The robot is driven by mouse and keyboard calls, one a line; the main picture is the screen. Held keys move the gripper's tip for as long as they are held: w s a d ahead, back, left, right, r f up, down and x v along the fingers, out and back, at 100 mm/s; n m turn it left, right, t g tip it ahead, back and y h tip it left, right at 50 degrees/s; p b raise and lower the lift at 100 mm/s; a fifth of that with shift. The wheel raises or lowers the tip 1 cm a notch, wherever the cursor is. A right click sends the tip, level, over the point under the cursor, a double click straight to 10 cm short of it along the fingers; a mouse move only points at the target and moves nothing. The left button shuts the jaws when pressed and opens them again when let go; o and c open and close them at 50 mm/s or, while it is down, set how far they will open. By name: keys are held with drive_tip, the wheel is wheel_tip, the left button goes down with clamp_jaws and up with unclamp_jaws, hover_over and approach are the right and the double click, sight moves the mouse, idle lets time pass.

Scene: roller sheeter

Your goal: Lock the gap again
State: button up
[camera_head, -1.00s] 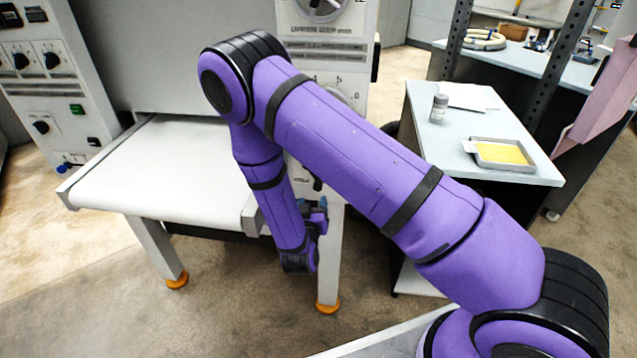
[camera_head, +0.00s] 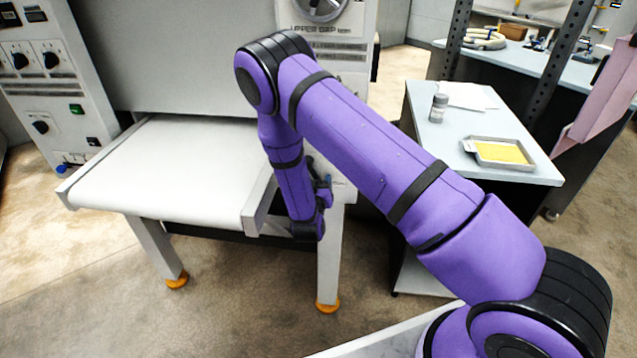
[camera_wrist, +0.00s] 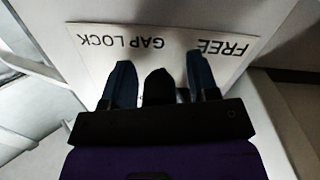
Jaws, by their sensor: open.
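The gap lock plate (camera_wrist: 95,50), a white label reading "GAP LOCK" and "FREE", shows upside down in the wrist view on the machine's face. A dark, round-ended lever or knob (camera_wrist: 158,86) stands in front of it. My gripper (camera_wrist: 159,62) is open, with one blue finger on each side of the dark part and visible space between. I cannot tell whether the fingers touch the plate. In the head view my gripper (camera_head: 323,188) is at the machine's right front leg, mostly hidden by my wrist. The lock's setting cannot be read.
The sheeter's white belt table (camera_head: 165,175) is left of my arm. The upper gap dial (camera_head: 322,8) is above and behind it. A side table (camera_head: 480,125) on the right holds a jar (camera_head: 438,108) and a yellow-filled tray (camera_head: 503,153).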

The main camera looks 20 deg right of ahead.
sight(328, 171)
drive_tip(key=shift+w+d, duration=0.1)
clamp_jaws()
idle(0.3)
drive_tip(key=n, duration=0.1)
drive_tip(key=d+r+n, duration=0.1)
drive_tip(key=n, duration=0.1)
drive_tip(key=shift+s+d+r, duration=0.1)
drive_tip(key=shift+s, duration=0.25)
drive_tip(key=n, duration=0.1)
drive_tip(key=r+n, duration=0.1)
drive_tip(key=d+n, duration=0.1)
drive_tip(key=shift+s+r, duration=0.15)
drive_tip(key=shift+s, duration=0.1)
drive_tip(key=shift+s+d+r+n, duration=0.15)
drive_tip(key=shift+r+n, duration=0.45)
drive_tip(key=shift+n, duration=0.4)
drive_tip(key=shift+d+r+n, duration=0.15)
drive_tip(key=shift+r+n, duration=0.4)
drive_tip(key=shift+n, duration=0.45)
drive_tip(key=shift+s+d+r+n, duration=0.15)
drive_tip(key=shift+r+n, duration=0.45)
drive_tip(key=shift+n, duration=0.4)
drive_tip(key=shift+w, duration=0.1)
